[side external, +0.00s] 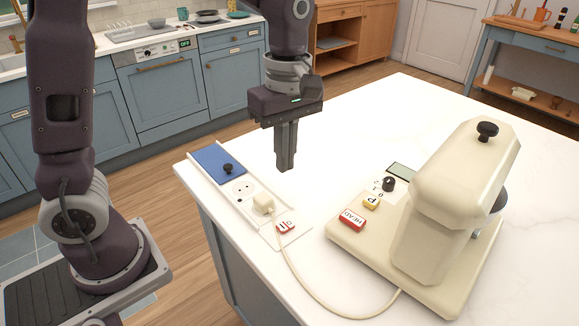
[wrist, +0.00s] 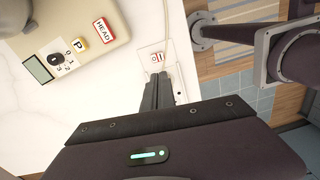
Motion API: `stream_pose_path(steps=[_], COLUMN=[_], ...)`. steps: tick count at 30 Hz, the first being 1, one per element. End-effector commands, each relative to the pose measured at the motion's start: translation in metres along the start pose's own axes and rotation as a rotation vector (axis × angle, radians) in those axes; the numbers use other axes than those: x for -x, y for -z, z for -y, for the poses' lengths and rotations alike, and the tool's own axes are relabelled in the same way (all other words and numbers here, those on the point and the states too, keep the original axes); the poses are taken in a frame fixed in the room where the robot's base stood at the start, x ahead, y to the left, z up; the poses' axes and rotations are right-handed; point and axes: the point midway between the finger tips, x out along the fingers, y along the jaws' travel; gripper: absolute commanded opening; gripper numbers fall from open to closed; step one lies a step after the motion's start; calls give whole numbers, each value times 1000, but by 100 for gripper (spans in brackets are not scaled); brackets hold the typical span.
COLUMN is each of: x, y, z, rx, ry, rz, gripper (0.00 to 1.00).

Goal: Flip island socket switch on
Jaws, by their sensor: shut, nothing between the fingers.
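The island socket panel (side external: 255,222) is a white strip on the left edge of the white island top. It has a blue sliding cover (side external: 218,164) with a black knob, a round socket outlet (side external: 242,188), and a cream plug (side external: 263,203) seated in it. The red-and-white socket switch (side external: 285,227) is at the panel's near end; it also shows in the wrist view (wrist: 157,58), just beyond my fingertips. I cannot tell which way it is set. My gripper (side external: 286,166) is shut and empty, pointing down above the island, to the upper right of the panel.
A cream stand mixer (side external: 430,200) stands to the right, with a red HEAD button (side external: 352,219), a yellow P button (side external: 371,202) and a black dial (side external: 389,184). Its cord (side external: 310,292) curves from the plug along the front. The island top behind my gripper is clear.

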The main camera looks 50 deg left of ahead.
Motion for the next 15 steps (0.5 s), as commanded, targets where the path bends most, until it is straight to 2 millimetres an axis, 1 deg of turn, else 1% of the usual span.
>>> stream_pose_path(steps=[1,2,3,5,6,9,10,12,15], x=[16,26,40,55,62,66,65,62,57], y=[2,4,6,9,10,13,13,14,15], z=[13,24,41,70,89,130,139,155,167], rx=[-97,-186,-328,-560,-713,-1050,-1133,-1289,-1420], ry=[-47,-83,-137,-222,-271,-358,-373,-392,-393], rz=[9,10,2,-35,-75,-211,-254,-342,-422], gripper=[0,0,0,0,0,0,0,0,0])
